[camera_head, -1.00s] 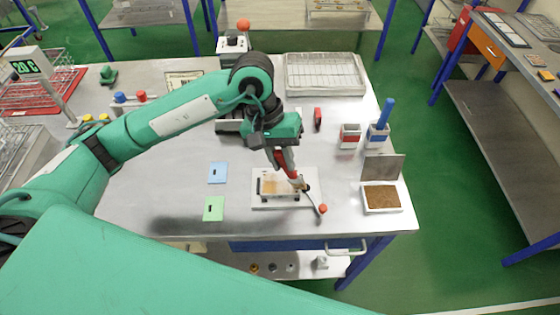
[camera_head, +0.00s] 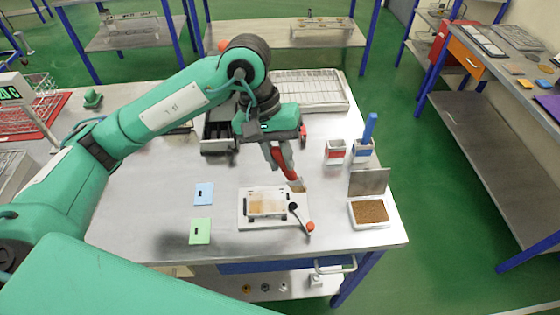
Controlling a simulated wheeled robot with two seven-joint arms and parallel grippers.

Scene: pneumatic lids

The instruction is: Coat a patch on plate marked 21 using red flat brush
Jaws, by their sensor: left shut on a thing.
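My left gripper (camera_head: 281,157) is shut on the red flat brush (camera_head: 289,175), whose handle slants down to the right. Its brownish bristles (camera_head: 298,187) are just behind and right of a plate; whether they touch anything is unclear. The plate (camera_head: 267,202) is pale with a tan-brown area and lies in a white holder (camera_head: 247,222) with a dark pivot and a red-knobbed lever (camera_head: 310,226). No number can be read on it. A tray of brown material (camera_head: 370,211) with an upright grey lid (camera_head: 369,181) stands to the right. My right gripper is not in view.
A red-and-white cup (camera_head: 335,152) and a blue-and-white cup with a blue brush (camera_head: 369,130) stand behind the brown tray. A blue card (camera_head: 203,193) and a green card (camera_head: 200,231) lie left of the holder. A wire rack (camera_head: 310,90) is at the back.

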